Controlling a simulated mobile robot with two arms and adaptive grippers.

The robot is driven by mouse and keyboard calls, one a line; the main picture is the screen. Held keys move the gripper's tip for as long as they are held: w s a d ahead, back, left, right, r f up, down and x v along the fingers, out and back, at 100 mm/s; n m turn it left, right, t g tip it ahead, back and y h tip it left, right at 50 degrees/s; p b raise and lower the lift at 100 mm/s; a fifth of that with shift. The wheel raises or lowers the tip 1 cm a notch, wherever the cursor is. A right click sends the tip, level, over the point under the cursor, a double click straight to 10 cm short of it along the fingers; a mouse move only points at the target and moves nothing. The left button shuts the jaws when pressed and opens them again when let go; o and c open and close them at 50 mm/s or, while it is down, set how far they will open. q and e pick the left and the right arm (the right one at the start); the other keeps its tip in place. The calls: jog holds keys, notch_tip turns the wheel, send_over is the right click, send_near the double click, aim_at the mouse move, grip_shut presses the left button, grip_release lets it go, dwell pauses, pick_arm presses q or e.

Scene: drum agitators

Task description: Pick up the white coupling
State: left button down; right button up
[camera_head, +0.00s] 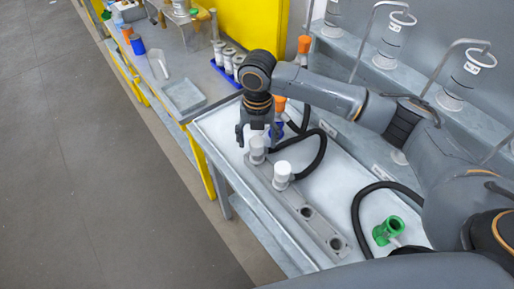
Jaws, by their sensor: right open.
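Two white couplings stand upright in a grey rail (320,226) on the light worktop. One white coupling (257,152) is at the rail's far end, and the other white coupling (282,174) is just nearer, with a black hose beside it. My right gripper (256,140) points down, open, right over the far white coupling. Its fingers are close to the coupling's top; I cannot tell whether they touch it. The near white coupling is clear of the gripper. My left gripper is not in view.
A green coupling (387,230) lies at the worktop's near right. An orange coupling (280,104) and a blue one (277,131) are behind my gripper. Black hoses (318,160) curve across the worktop. The rail's near holes are empty.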

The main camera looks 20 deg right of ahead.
aim_at(257, 153)
notch_tip(257, 153, down, 3)
jog(key=shift+w+f+p, duration=0.15)
jog(key=shift+p, duration=0.25)
jog(key=shift+f, duration=0.15)
jog(key=c, duration=0.3)
grip_shut()
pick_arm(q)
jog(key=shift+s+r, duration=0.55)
